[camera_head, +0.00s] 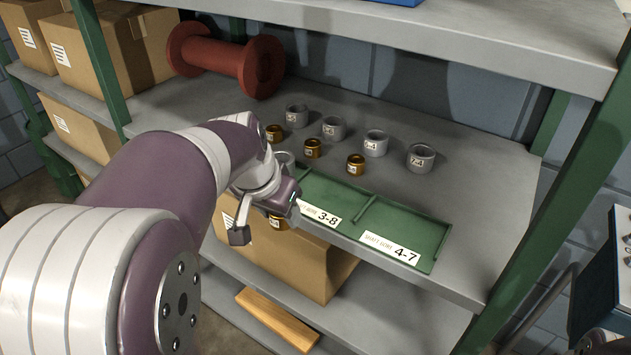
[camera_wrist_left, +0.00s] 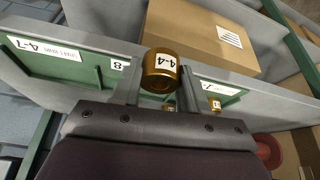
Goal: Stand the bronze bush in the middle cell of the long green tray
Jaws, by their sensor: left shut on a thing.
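The bronze bush (camera_head: 278,223), a short cylinder with a white label, is held in my left gripper (camera_head: 266,214). In the left wrist view, the bush (camera_wrist_left: 160,72) reads 4-4 and sits between the two fingers (camera_wrist_left: 158,92). In the head view the gripper is at the front edge of the long green tray (camera_head: 405,222), near its left end, with the bush partly hidden by the fingers. The tray's visible cells, by labels 3-8 and 4-7, look empty. My arm and gripper hide its left end. My right gripper is not in view.
Several grey bushes (camera_head: 375,143) and bronze bushes (camera_head: 313,148) stand on the shelf (camera_head: 480,190) behind the tray. A red spool (camera_head: 228,62) lies at the back left. A cardboard box (camera_head: 310,265) is below. An upper shelf (camera_head: 450,35) overhangs; a green post (camera_head: 575,190) stands right.

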